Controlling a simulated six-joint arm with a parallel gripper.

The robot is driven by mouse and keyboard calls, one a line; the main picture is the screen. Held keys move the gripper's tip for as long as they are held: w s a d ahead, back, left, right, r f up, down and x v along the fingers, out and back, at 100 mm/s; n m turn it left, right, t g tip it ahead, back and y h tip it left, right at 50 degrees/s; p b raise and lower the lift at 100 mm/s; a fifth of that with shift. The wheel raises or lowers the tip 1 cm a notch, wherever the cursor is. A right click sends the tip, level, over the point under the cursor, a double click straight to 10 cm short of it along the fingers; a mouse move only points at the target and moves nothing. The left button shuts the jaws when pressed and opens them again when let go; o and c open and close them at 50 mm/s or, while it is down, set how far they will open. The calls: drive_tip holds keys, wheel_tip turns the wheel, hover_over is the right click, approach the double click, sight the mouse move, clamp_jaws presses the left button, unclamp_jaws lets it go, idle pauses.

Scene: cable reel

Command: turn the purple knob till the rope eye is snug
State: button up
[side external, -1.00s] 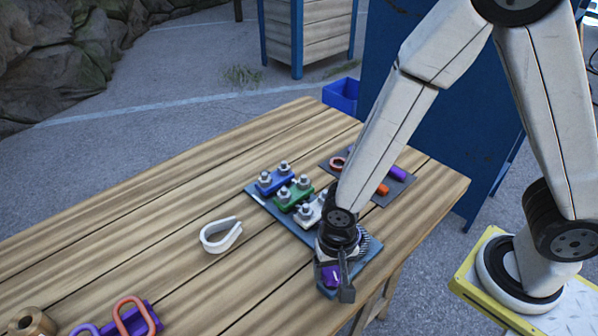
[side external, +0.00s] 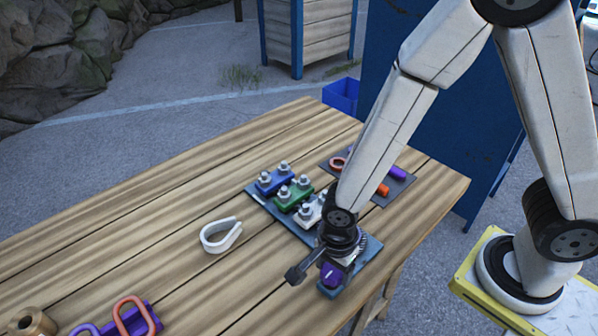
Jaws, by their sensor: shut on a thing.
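A white rope eye (side external: 220,236), a teardrop-shaped loop, lies on the table to the left of the plate, apart from the gripper. Whether another eye sits under the gripper cannot be seen.
Blue (side external: 274,180), green (side external: 293,196) and white (side external: 309,213) clamp blocks with bolts stand on the plate. A dark mat (side external: 399,189) with small parts lies behind my arm. Purple and red loops (side external: 133,316) and a brown spool (side external: 32,321) are at the front left.

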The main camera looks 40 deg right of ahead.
sight(333, 269)
drive_tip(key=shift+m, duration=0.6)
drive_tip(key=o, duration=1.2)
drive_tip(key=shift+c, duration=0.2)
drive_tip(key=shift+r, duration=0.2)
drive_tip(key=shift+r, duration=3.75)
